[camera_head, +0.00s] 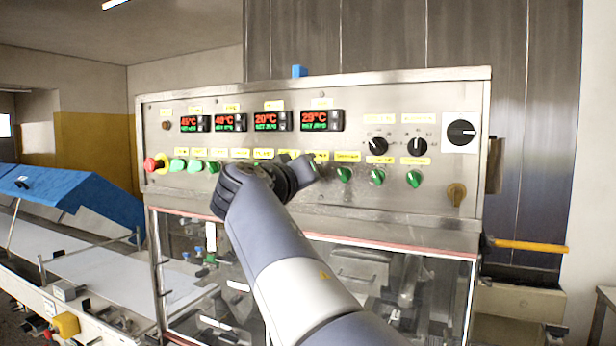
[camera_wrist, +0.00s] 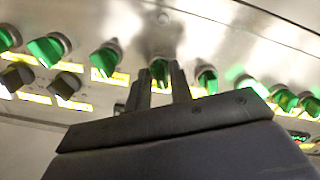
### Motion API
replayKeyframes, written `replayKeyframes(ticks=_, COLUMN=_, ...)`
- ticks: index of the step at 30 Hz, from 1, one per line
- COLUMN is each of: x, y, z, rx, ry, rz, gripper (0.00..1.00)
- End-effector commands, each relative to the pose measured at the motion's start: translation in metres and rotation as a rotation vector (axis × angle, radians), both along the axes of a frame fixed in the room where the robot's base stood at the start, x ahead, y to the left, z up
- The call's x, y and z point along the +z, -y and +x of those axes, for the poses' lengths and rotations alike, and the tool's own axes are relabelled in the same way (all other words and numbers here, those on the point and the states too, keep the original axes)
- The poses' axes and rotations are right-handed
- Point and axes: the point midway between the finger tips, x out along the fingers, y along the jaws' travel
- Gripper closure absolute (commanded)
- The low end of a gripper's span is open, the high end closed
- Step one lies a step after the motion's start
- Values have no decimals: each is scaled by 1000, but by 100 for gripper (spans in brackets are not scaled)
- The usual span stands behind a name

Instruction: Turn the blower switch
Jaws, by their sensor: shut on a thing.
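A row of green rotary switches with yellow labels runs across the steel control panel (camera_head: 400,95). The labels are too small to read, so I cannot tell which one names the blower. My gripper (camera_head: 303,165) is at the panel, near the middle of this row. In the wrist view, my gripper (camera_wrist: 159,84) has one finger on each side of a green switch (camera_wrist: 158,69) and is shut on it. In the head view that switch is mostly hidden by my gripper. Other green switches (camera_wrist: 104,60) stand on both sides of it.
Above the row are red-and-green temperature displays (camera_head: 322,120), two black knobs (camera_head: 378,146) and a larger black rotary switch (camera_head: 461,132). A red emergency button (camera_head: 151,164) is at the left end. Clear panels (camera_head: 400,285) lie below. A blue cover (camera_head: 70,190) stands left.

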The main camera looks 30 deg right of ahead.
Motion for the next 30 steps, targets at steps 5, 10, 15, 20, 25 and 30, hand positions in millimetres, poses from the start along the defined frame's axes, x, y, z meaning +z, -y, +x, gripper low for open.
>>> replayKeyframes(ticks=5, x=1, y=0, z=0, rx=1, ry=-10, rz=-9, gripper=100)
replayKeyframes(ticks=10, x=1, y=0, z=0, rx=1, ry=-11, rz=-9, gripper=100)
replayKeyframes(ticks=15, x=1, y=0, z=0, rx=1, ry=-10, rz=-10, gripper=77)
replayKeyframes(ticks=20, x=0, y=0, z=0, rx=1, ry=-10, rz=-9, gripper=67)
replayKeyframes(ticks=25, x=0, y=0, z=0, rx=1, ry=-10, rz=-9, gripper=67)
replayKeyframes(ticks=30, x=-1, y=-10, z=-6, rx=5, ry=-8, rz=-9, gripper=67)
